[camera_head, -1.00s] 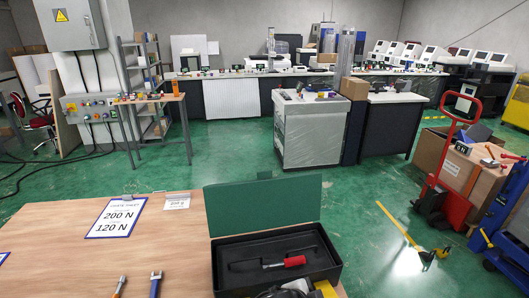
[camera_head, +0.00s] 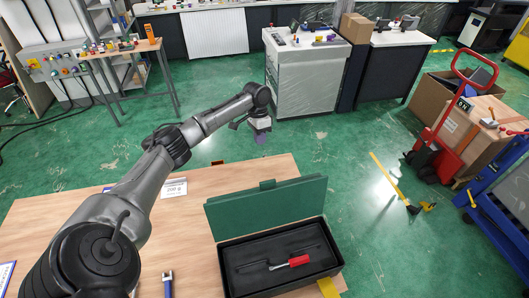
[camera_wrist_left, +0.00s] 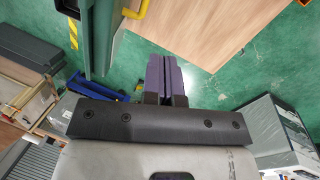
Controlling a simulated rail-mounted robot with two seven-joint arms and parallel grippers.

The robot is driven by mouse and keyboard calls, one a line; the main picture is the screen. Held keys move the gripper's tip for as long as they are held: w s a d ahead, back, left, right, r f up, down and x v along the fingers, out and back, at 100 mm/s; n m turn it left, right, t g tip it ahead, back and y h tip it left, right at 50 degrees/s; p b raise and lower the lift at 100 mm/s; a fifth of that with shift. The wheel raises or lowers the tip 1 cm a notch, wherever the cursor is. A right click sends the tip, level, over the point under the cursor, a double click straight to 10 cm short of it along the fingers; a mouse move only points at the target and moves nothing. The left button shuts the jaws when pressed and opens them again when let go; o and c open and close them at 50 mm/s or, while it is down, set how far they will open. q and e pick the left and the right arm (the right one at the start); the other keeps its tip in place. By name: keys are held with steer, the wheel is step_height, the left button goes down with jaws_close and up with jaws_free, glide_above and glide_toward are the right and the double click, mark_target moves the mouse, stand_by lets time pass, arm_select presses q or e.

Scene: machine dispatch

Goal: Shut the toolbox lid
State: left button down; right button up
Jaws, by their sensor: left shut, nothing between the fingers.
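The toolbox (camera_head: 232,272) stands open near the right end of the wooden table. Its green lid (camera_head: 265,207) stands up at the back edge of the black tray. A red-handled tool (camera_head: 290,262) lies inside the tray. My left gripper (camera_head: 261,138) is beyond the table's far edge, behind and above the lid, apart from it. In the left wrist view its purple fingers (camera_wrist_left: 164,74) are together and empty. The green lid also shows edge-on at the top left of that view (camera_wrist_left: 96,35). My right gripper is not in view.
The wooden table (camera_head: 185,235) holds a blue-handled tool (camera_head: 168,284) at the front and a small white label card (camera_head: 174,188) at the back. A red hand truck (camera_head: 434,160) stands on the green floor at right.

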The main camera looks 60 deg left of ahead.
arm_select(q)
steer(key=s+d+f+m+h+p, duration=0.2)
steer(key=d+f+p, duration=0.1)
steer(key=d+f, duration=0.5)
steer(key=shift+s+d+h, duration=0.3)
steer(key=shift+d, duration=0.7)
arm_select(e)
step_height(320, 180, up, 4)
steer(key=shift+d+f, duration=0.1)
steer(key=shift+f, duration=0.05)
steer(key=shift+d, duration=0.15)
